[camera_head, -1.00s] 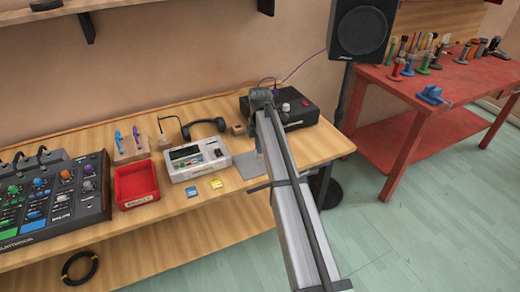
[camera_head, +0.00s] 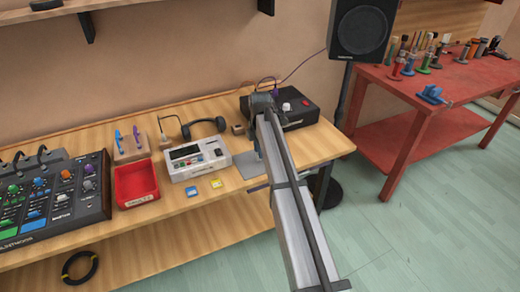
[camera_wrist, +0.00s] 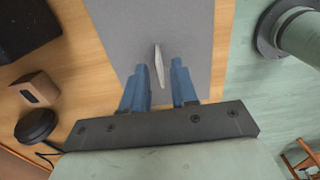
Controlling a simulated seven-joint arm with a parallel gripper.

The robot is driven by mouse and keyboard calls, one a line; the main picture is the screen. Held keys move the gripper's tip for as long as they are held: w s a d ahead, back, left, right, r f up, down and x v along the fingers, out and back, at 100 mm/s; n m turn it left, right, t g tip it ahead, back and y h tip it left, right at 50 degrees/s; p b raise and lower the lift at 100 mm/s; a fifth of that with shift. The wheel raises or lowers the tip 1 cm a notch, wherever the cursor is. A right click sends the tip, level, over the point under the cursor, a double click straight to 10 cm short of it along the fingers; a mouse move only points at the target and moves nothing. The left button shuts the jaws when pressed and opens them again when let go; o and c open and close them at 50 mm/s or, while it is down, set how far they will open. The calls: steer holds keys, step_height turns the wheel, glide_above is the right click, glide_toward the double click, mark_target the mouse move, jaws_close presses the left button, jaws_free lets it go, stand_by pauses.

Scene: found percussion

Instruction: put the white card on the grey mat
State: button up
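The white card (camera_wrist: 158,62) shows nearly edge-on in the wrist view, over the grey mat (camera_wrist: 185,22). My gripper (camera_wrist: 159,78) has its two blue fingers apart, one on each side of the card, with a gap visible on both sides. I cannot tell whether the card touches the mat or is still tilted above it. In the head view the mat (camera_head: 250,169) lies near the bench's right end, partly behind my arm. My arm hides the card there, and the fingertips are hard to make out.
A white device (camera_head: 197,160), a red tray (camera_head: 136,184), a blue card (camera_head: 194,192) and a yellow card (camera_head: 216,184) are left of the mat. A black box (camera_head: 293,108) stands behind it. A small wooden block (camera_wrist: 37,88) is close by. The bench edge is right of the mat.

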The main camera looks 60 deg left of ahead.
steer(key=shift+r, duration=0.1)
step_height(320, 180, up, 12)
stand_by(0.5)
